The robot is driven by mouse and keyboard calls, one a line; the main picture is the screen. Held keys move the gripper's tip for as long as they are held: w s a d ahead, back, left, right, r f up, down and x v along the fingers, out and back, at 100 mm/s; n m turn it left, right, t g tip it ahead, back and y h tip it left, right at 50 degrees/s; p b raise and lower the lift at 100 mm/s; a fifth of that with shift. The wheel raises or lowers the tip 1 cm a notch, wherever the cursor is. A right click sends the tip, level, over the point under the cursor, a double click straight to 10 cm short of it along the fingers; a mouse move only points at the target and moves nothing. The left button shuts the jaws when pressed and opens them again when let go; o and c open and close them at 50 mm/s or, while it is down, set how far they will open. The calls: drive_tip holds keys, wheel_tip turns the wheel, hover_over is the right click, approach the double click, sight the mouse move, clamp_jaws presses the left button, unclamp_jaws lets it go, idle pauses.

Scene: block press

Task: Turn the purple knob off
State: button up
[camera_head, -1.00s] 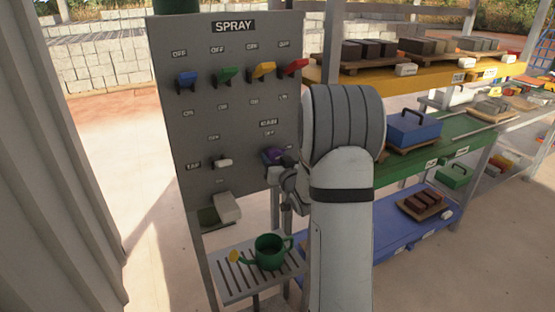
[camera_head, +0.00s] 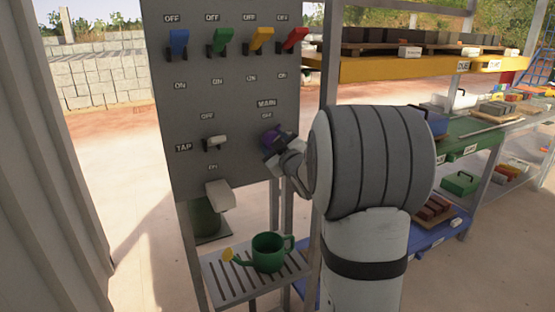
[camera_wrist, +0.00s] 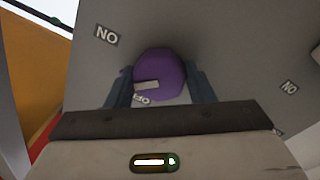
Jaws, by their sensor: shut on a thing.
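The purple knob (camera_head: 270,137) sits on the right of the grey panel (camera_head: 235,110), under the labels MAIN and OFF. In the wrist view the purple knob (camera_wrist: 165,68) lies between the fingers of my gripper (camera_wrist: 160,87), one on each side. A pale mark on the knob points left in that view, close to a partly hidden, upside-down OFF label (camera_wrist: 141,99). In the head view my gripper (camera_head: 278,152) reaches the knob from the lower right, shut on it, and my arm hides part of the panel's right edge.
Blue (camera_head: 178,43), green (camera_head: 222,41), yellow (camera_head: 261,40) and red (camera_head: 292,41) levers line the panel's top. A white TAP lever (camera_head: 216,142) is left of the knob. A green watering can (camera_head: 268,252) stands on a slatted shelf (camera_head: 230,285). Loaded racks stand right.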

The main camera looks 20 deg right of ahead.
drive_tip(key=n+y+b, duration=0.1)
drive_tip(key=n+b, duration=0.9)
drive_tip(key=shift+d+f, duration=0.1)
idle(0.3)
drive_tip(key=o, duration=1)
drive_tip(key=shift+c, duration=0.2)
drive_tip(key=s+p, duration=0.1)
drive_tip(key=s, duration=0.6)
drive_tip(key=shift+s+d+f, duration=0.15)
drive_tip(key=shift+s+f, duration=0.05)
drive_tip(key=shift+s, duration=0.2)
drive_tip(key=shift+r, duration=0.1)
